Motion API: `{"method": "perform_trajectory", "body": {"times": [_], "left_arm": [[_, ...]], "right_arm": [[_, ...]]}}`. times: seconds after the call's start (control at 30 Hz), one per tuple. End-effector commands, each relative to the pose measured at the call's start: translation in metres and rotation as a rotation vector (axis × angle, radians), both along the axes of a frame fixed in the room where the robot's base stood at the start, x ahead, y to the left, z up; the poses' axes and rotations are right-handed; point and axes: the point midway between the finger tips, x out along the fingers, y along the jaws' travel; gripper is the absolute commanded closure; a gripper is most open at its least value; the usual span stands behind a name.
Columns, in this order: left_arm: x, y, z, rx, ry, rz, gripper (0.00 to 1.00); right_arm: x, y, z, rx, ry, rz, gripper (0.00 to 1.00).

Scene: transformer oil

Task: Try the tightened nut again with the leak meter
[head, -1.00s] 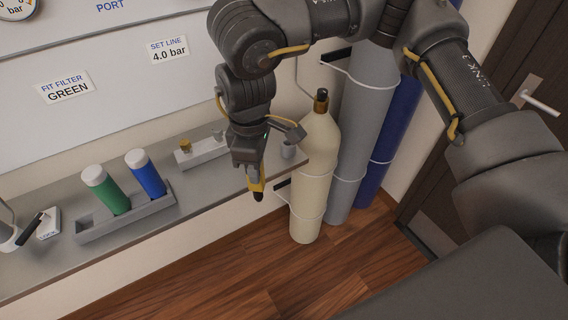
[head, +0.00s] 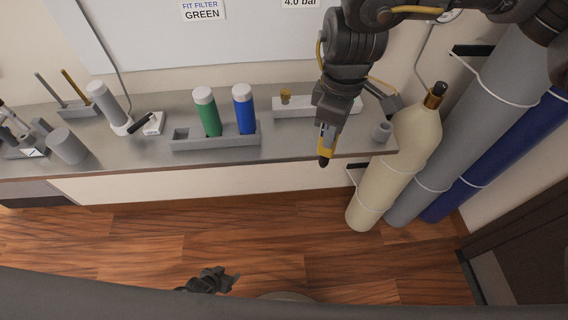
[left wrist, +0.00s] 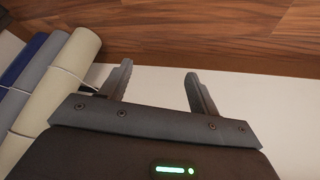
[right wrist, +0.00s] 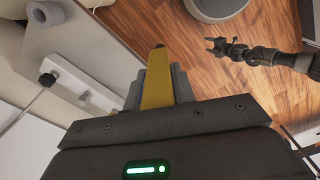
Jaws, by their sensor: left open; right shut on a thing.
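My right gripper (head: 328,128) is shut on a yellow leak meter (head: 325,146) with a black tip. It holds it tip down by the bench's front edge, left of the cream cylinder (head: 416,135). In the right wrist view the yellow body (right wrist: 157,88) sits between the fingers. The cream cylinder has a brass collar (head: 433,99) at its neck. A brass fitting (head: 285,97) stands on a pale block on the bench; I cannot tell which part is the tightened nut. My left gripper (head: 231,281) is open and empty, low over the floor.
The bench (head: 300,143) carries a tray (head: 215,141) with a green filter (head: 208,112) and a blue filter (head: 244,108). Grey (head: 480,110) and blue (head: 500,160) cylinders stand at the right. Floor before the bench is clear.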

Motion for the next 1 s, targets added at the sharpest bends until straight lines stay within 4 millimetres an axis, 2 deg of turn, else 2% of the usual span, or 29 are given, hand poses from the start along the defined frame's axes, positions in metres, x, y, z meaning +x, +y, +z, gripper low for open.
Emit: {"method": "perform_trajectory", "body": {"times": [0.03,0.2,0.27,0.4,0.5,0.67,0.8,0.9,1.0], "left_arm": [[0.028,-0.008,0.018,-0.031,-0.057,-0.013,0.39],[0.103,-0.042,0.088,-0.155,-0.226,-0.070,0.39],[0.126,-0.055,0.117,-0.200,-0.285,-0.097,0.39],[0.165,-0.088,0.189,-0.310,-0.412,-0.175,0.39],[0.183,-0.113,0.246,-0.391,-0.498,-0.246,0.39],[0.188,-0.152,0.339,-0.519,-0.619,-0.387,0.39],[0.172,-0.181,0.416,-0.619,-0.704,-0.525,0.39],[0.156,-0.194,0.462,-0.657,-0.755,-0.614,0.39],[0.142,-0.200,0.500,-0.659,-0.803,-0.679,0.39]], "right_arm": [[0.000,0.000,0.000,0.000,0.000,0.000,1.00],[0.000,0.000,0.000,0.000,0.000,0.000,1.00],[0.000,0.000,0.000,0.000,0.000,0.000,1.00],[0.000,0.000,0.000,0.000,0.000,0.000,1.00],[0.000,0.000,0.000,0.000,0.000,0.000,1.00],[0.000,0.000,0.000,0.000,0.000,0.000,1.00],[0.000,0.000,0.000,0.000,0.000,0.000,1.00],[0.000,0.000,0.000,0.000,0.000,0.000,1.00],[0.000,0.000,0.000,0.000,0.000,0.000,1.00]]}}
